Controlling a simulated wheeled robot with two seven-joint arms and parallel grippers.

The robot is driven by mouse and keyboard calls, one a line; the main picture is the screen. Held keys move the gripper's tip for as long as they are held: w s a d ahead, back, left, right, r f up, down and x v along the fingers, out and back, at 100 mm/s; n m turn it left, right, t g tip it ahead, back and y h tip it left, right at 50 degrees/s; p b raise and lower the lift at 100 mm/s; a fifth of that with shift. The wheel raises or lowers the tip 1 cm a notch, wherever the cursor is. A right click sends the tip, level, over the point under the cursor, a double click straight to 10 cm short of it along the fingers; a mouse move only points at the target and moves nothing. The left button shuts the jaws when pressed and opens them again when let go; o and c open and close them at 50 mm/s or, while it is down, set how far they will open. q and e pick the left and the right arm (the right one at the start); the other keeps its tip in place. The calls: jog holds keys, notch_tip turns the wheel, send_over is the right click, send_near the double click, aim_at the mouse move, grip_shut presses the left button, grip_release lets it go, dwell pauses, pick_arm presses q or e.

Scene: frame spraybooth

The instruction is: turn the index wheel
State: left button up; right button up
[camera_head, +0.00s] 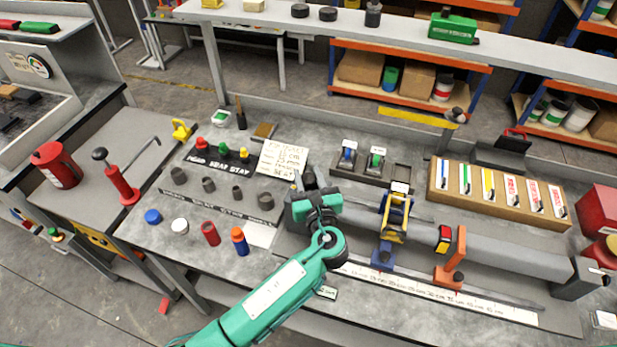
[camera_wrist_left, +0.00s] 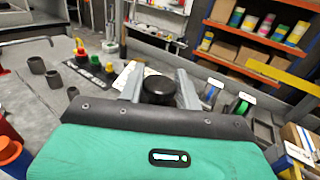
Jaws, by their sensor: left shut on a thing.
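My left gripper (camera_head: 308,180) is at the left end of the long grey tube (camera_head: 500,255) on the bench. In the left wrist view its two grey fingers (camera_wrist_left: 160,84) stand on either side of a black round knob (camera_wrist_left: 159,92), and it is shut on this knob. Whether the knob belongs to the index wheel I cannot tell. The wheel itself cannot be made out; my green arm and gripper cover that end of the tube in the head view. My right gripper is not in view.
A yellow-and-blue clamp (camera_head: 396,215) and an orange post (camera_head: 451,262) stand along the tube, with a white ruler strip (camera_head: 440,295) in front. Left are grey cups (camera_head: 208,185), a red can (camera_head: 211,233) and an orange-and-blue can (camera_head: 240,241). A written note (camera_head: 284,160) lies behind my gripper.

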pick_arm(q)
jog(key=shift+n+g+y, duration=0.5)
jog(key=shift+n+y, duration=0.6)
jog(key=shift+y, duration=0.5)
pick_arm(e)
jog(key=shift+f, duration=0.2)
pick_arm(q)
jog(key=shift+r+y, duration=0.1)
jog(key=shift+y, duration=0.2)
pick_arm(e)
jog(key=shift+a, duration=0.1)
pick_arm(q)
jog(key=o, duration=0.9)
jog(key=shift+o, duration=0.2)
